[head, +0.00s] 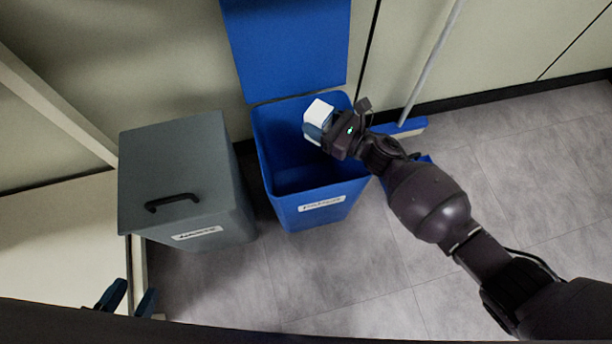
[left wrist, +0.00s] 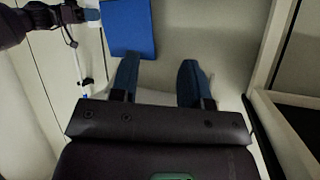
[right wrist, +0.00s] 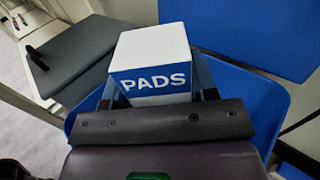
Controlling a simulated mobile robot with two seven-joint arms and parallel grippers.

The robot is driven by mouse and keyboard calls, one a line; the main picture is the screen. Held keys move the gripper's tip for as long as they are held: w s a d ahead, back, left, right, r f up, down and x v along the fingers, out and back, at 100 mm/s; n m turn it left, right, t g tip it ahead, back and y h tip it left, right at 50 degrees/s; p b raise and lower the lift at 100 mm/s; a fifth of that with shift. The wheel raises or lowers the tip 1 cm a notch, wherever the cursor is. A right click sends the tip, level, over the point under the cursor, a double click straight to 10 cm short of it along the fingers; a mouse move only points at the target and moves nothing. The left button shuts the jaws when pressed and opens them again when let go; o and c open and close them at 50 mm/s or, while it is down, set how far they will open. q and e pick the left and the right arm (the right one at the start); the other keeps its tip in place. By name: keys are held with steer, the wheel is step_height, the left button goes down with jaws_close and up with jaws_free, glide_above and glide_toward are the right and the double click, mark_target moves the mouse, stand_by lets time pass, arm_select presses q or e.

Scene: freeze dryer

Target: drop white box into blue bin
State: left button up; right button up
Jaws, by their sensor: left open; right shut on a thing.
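The white box (head: 319,111) has a blue band lettered "PADS", which shows in the right wrist view (right wrist: 152,55). My right gripper (head: 322,128) is shut on the box and holds it over the open mouth of the blue bin (head: 322,207), towards its back right. The bin's blue lid (head: 285,45) stands raised against the wall. The bin's inside looks empty where it shows. My left gripper (head: 128,298) is at the lower left in the head view, away from the bin. Its fingers are apart and empty in the left wrist view (left wrist: 157,80).
A grey bin (head: 175,170) with a closed lid and black handle stands left of the blue bin. A blue dustpan-like item (head: 402,128) with a pale pole (head: 432,62) is at the right by the wall. The floor in front is clear.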

arm_select(q)
steer(key=shift+a, duration=0.1)
arm_select(e)
steer(key=shift+f, duration=0.55)
arm_select(q)
steer(key=shift+r, duration=0.1)
arm_select(e)
steer(key=shift+w, duration=0.1)
steer(key=o, duration=1)
arm_select(q)
steer(key=shift+d+p, duration=0.2)
steer(key=shift+p, duration=0.5)
arm_select(e)
steer(key=shift+v, duration=5.45)
